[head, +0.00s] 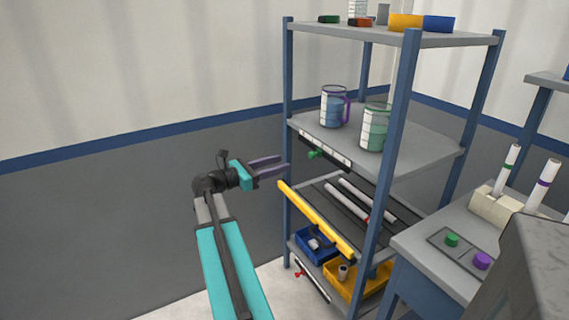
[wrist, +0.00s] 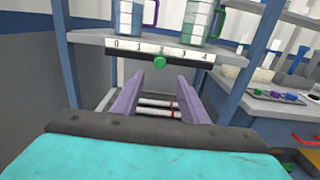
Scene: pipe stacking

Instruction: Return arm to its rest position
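My gripper (head: 268,167) is raised in front of the left side of the shelf rack, about level with the gap under the middle shelf. In the wrist view its two purple fingers (wrist: 156,98) stand apart with nothing between them. White pipes with red marks (head: 362,200) lie on the lower rack level beyond the fingers. They also show between the fingers in the wrist view (wrist: 158,107). A yellow bar (head: 315,220) runs along the front of that level, just right of and below my gripper.
The middle shelf (head: 425,140) holds two measuring jugs (head: 334,108) (head: 375,127), with a green knob (head: 315,154) on its front edge. Blue (head: 317,245) and yellow (head: 345,285) bins stand at the bottom. A workbench (head: 440,225) with a pipe holder (head: 497,205) is right. Left of my arm is clear.

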